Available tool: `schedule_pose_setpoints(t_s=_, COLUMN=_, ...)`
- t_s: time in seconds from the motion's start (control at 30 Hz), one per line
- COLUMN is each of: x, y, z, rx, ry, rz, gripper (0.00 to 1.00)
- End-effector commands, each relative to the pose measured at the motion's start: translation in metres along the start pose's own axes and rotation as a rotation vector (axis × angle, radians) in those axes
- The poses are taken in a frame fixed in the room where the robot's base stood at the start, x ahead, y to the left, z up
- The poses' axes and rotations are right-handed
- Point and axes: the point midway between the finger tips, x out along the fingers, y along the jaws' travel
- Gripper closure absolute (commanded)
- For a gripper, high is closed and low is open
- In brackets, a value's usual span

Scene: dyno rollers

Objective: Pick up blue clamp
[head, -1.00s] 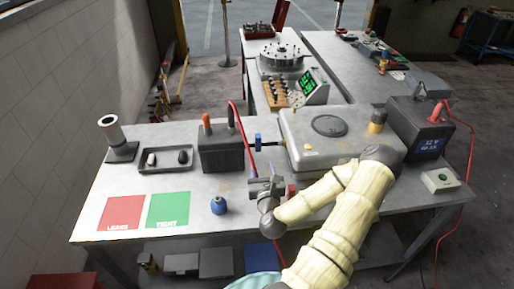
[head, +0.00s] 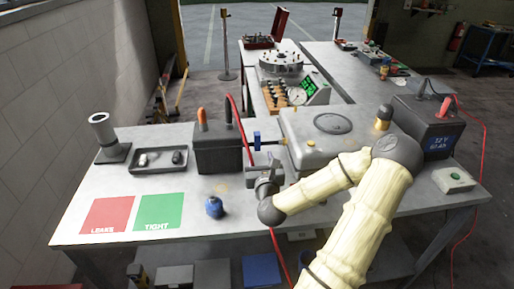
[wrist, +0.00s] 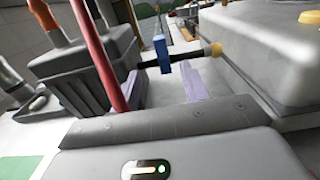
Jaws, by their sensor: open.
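The blue clamp (head: 257,140) sits on a short dark rod between the dark tank and the pale metal housing. It shows upright in the wrist view (wrist: 163,55), just beyond my fingertips. My gripper (head: 263,168) is in front of the clamp in the head view, over the table. In the wrist view my gripper (wrist: 163,80) has its two pale purple fingers spread, with nothing between them. The clamp appears ahead of the gap between the fingers, apart from them.
The red cable (wrist: 98,55) runs close to the left finger. The dark tank (head: 218,152) stands left and the pale housing (head: 305,150) right. A blue knobbed object (head: 214,207) stands beside the green TIGHT pad (head: 158,211) and red LEAKS pad (head: 107,215).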

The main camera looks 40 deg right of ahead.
Motion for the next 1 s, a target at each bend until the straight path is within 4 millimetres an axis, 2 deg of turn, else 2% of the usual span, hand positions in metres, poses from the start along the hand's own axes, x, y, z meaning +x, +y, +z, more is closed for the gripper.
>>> schedule_pose_setpoints(t_s=0.03, x=0.011, y=-0.001, z=0.003, rx=-0.002, ry=-0.003, rz=-0.005, gripper=0.55)
schedule_pose_setpoints(t_s=0.2, x=0.037, y=-0.001, z=0.003, rx=-0.001, ry=-0.002, rz=-0.004, gripper=0.55)
schedule_pose_setpoints(t_s=0.33, x=0.045, y=0.0, z=0.002, rx=0.0, ry=0.0, rz=-0.001, gripper=0.55)
schedule_pose_setpoints(t_s=0.67, x=0.047, y=0.0, z=0.002, rx=-0.001, ry=-0.001, rz=-0.002, gripper=0.55)
schedule_pose_setpoints(t_s=1.0, x=0.089, y=-0.001, z=0.004, rx=-0.002, ry=-0.001, rz=-0.001, gripper=0.55)
